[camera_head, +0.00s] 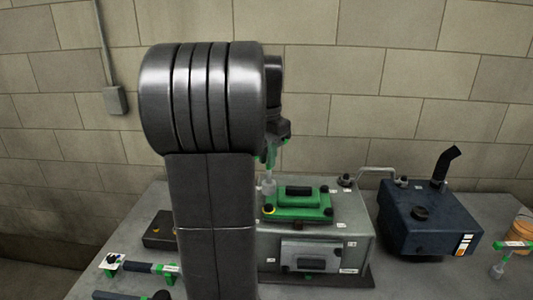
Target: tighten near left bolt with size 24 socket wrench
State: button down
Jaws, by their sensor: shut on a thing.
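A grey metal engine block (357,240) stands on the table with a green cover plate (298,212) on top. Dark bolts sit at the cover's corners. The near left bolt (268,210) has a yellow ring around it. My gripper (277,140), partly hidden behind my own arm, is shut on a socket wrench (268,184) with a green part and a pale socket pointing down. The socket is over the left side of the cover, above and slightly behind the near left bolt as seen. I cannot tell whether it touches anything. The size label is not readable.
Other tools with green parts (150,267) lie on the table at the left, near a dark block (160,230). A dark blue tank (430,222) with a black pipe stands right. Another green-handled tool (515,245) is at the far right. A block wall (400,80) closes the back.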

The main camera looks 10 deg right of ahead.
jog(key=n, duration=0.5)
jog(key=f+n, duration=0.1)
jog(key=n, duration=0.1)
jog(key=shift+s+d, duration=0.15)
jog(key=shift+f+n+b, duration=0.3)
jog(key=shift+f+b, duration=0.4)
jog(key=shift+f, duration=0.9)
jog(key=shift+f, duration=0.1)
